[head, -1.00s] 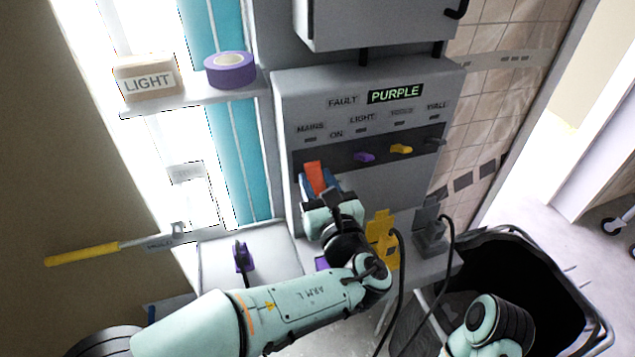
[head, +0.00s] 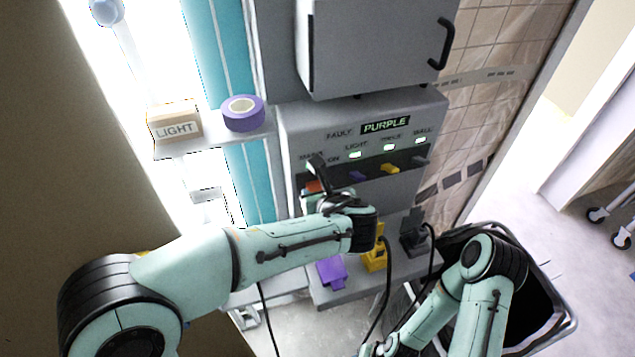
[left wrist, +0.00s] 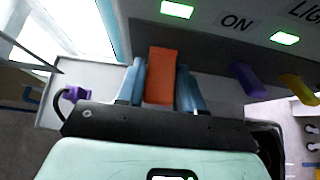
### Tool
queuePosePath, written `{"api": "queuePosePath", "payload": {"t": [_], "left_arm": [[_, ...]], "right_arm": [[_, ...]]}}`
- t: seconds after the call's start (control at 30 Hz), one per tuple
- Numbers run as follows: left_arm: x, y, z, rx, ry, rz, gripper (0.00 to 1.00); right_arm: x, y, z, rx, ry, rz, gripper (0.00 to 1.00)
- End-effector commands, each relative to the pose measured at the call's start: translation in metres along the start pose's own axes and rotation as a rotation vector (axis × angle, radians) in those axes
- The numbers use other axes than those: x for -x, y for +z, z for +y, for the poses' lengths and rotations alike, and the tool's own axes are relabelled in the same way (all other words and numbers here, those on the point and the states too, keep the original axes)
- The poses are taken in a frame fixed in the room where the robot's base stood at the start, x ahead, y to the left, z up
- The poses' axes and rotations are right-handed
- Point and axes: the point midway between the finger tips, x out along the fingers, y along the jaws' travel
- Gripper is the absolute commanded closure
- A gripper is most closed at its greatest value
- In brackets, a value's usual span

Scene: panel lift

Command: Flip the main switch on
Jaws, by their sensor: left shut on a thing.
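The main switch is an orange lever (head: 313,186) at the left end of the dark strip on the grey panel (head: 430,115). My left gripper (left wrist: 160,85) is shut on it, with a blue finger on each side of the orange lever (left wrist: 160,72) in the left wrist view. The lever points up in that view, near the ON label (left wrist: 238,22). Green lamps are lit above the switches, including the lamp (left wrist: 177,9) above the lever. In the head view my left wrist partly covers the lever. My right arm is at the lower right; its gripper is out of view.
Purple (head: 357,176), yellow (head: 389,168) and grey (head: 420,160) switches sit right of the lever. The display (head: 386,125) reads PURPLE. Purple (head: 332,272), yellow (head: 375,257) and grey (head: 413,243) plugs are below. A black bin (head: 540,325) stands at right.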

Motion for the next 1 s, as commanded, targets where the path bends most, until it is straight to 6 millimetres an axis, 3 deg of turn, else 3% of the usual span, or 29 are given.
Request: {"api": "queuePosePath", "payload": {"t": [0.03, 0.5, 1.0], "left_arm": [[0.0006, 0.0096, -0.0001, 0.011, -0.003, 0.031, 0.94], [0.0028, 0.0153, 0.0002, 0.006, -0.003, 0.354, 0.94], [0.0039, 0.0171, 0.0, 0.003, -0.003, 0.436, 0.94]], "right_arm": [[0.0037, -0.0045, -0.0029, 0.002, -0.002, 0.005, 0.51], [0.0026, -0.0029, -0.0018, 0.0, -0.001, 0.002, 0.51], [0.0027, -0.0031, -0.002, 0.001, -0.001, 0.003, 0.51]]}}
